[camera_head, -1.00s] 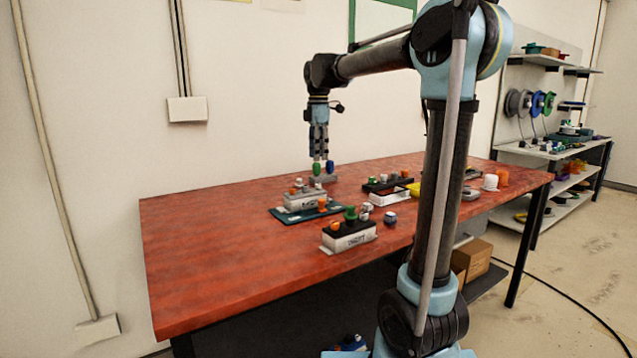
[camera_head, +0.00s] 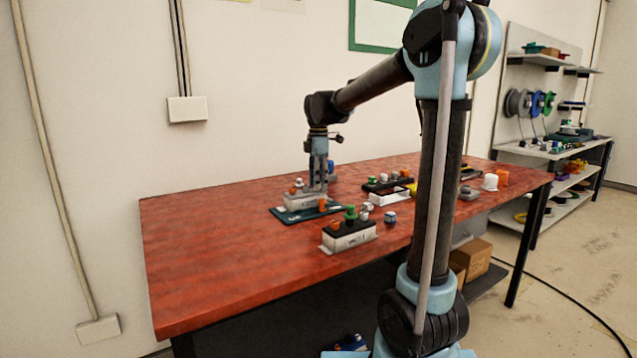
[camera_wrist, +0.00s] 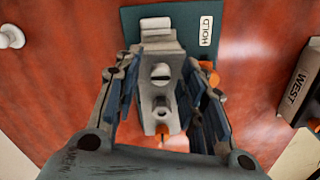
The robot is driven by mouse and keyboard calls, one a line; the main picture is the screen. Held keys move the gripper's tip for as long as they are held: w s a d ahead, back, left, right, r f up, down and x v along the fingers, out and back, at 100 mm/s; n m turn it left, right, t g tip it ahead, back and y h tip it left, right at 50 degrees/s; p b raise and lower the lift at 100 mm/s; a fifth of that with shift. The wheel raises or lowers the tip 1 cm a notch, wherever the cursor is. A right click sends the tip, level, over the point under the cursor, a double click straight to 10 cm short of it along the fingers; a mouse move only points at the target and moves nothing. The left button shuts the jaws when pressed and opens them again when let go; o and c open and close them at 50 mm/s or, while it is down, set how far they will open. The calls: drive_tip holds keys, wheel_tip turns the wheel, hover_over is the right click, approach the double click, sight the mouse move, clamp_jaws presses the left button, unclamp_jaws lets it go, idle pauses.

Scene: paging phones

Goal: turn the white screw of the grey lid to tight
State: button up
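The grey lid (camera_wrist: 148,118) shows in the wrist view as a pale grey block lying on a dark teal mat (camera_wrist: 187,15). On it is a white screw (camera_wrist: 160,68), a round head with a dark slot across it. A grey round post (camera_wrist: 162,108) stands nearer to me on the same block. My gripper (camera_wrist: 160,78) is over the block, its fingers spread to the left and right of the screw, apart from it. In the head view, my gripper (camera_head: 319,188) points straight down at the grey block (camera_head: 300,202); its fingertips partly hide the block.
An orange knob (camera_wrist: 209,72) stands close beside my right finger. A black-topped box marked WEST (camera_wrist: 299,86) is at the right. Several other small units stand right of the mat; the table's left part (camera_head: 210,240) is clear.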

clamp_jaws()
drive_tip(key=shift+m, duration=0.3)
drive_tip(key=m, duration=1.3)
drive_tip(key=shift+m, duration=2.2)
